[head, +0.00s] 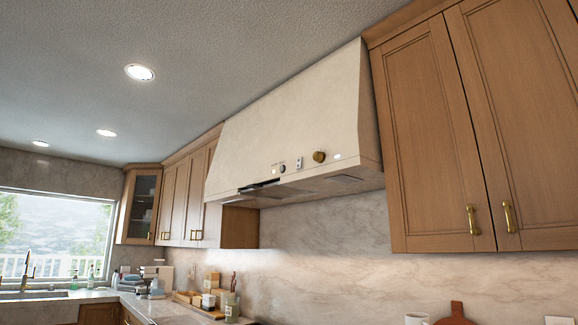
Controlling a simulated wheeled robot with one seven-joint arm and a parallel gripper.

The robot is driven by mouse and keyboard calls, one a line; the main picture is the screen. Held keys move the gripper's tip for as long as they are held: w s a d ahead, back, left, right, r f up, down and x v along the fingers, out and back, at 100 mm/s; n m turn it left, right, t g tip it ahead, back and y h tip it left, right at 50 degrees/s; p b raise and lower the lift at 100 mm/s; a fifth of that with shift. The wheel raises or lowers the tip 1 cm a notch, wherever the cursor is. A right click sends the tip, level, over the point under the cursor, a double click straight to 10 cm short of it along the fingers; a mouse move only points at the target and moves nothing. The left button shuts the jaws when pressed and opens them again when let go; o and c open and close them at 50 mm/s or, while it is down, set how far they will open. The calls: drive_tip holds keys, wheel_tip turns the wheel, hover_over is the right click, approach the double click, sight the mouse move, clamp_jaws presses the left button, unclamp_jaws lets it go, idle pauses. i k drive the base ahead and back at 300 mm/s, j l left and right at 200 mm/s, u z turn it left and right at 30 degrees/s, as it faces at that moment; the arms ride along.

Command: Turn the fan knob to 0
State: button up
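The range hood (290,120) is a pale, sloped box on the wall between the wooden cabinets, seen from below. On its front lower edge is a round brass-coloured knob (319,156). A smaller dark knob (282,169) sits to its left, with tiny marks above it that are too small to read. A small switch plate (299,163) lies between the two. I cannot tell which knob is the fan knob or what setting either has. My gripper is not in view.
Wooden upper cabinets flank the hood, with a tall pair (480,130) close at right. A dark strip (258,186) shows at the hood's lower left edge. Below, the counter holds jars (231,308), a white mug (416,319) and a red-brown board (456,314). Air before the hood looks clear.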

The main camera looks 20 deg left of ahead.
sight(317, 157)
drive_tip(key=i+j+u, duration=0.2)
drive_tip(key=i, duration=0.2)
drive_tip(key=i+u, duration=0.25)
drive_tip(key=i, duration=0.15)
